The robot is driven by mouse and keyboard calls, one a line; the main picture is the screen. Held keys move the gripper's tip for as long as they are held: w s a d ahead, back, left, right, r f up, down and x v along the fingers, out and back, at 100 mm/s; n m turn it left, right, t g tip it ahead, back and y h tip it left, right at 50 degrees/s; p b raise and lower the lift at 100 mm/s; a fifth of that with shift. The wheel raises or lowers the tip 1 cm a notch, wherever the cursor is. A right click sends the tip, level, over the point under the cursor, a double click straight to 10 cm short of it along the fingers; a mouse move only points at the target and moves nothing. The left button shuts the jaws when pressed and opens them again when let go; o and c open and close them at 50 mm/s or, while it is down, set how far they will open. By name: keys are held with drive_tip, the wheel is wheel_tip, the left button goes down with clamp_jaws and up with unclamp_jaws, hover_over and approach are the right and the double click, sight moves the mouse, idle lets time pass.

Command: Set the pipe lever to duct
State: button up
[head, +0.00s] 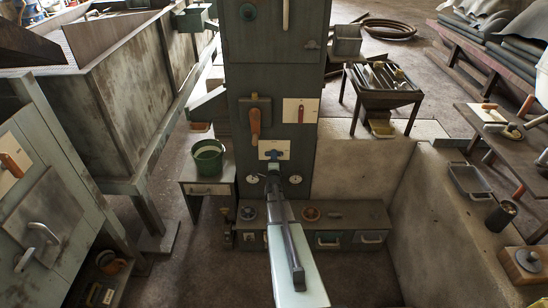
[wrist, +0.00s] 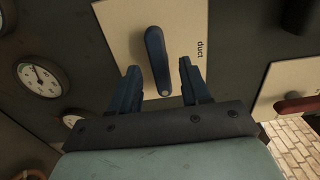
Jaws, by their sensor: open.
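The pipe lever (wrist: 156,62) is a dark blue handle on a cream plate (wrist: 122,18), with a pale pivot dot at its lower end in the wrist view. The plate is printed "duct" on the right side. The lever points up and slightly left in that view, not at the word. My gripper (wrist: 160,80) is open, with one blue finger on each side of the lever's lower part. I see a gap on both sides; contact cannot be told. In the head view, the lever (head: 273,154) shows small and blue on the cabinet's plate, just beyond my gripper (head: 273,170).
A round gauge (wrist: 40,78) is left of the plate in the wrist view. A red handle (wrist: 295,104) on another plate is at the right. In the head view, an orange handle (head: 255,122) hangs above left, and a green bucket (head: 208,158) stands on a side table.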

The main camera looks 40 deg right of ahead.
drive_tip(key=shift+x, duration=1)
drive_tip(key=shift+c, duration=0.2)
clamp_jaws()
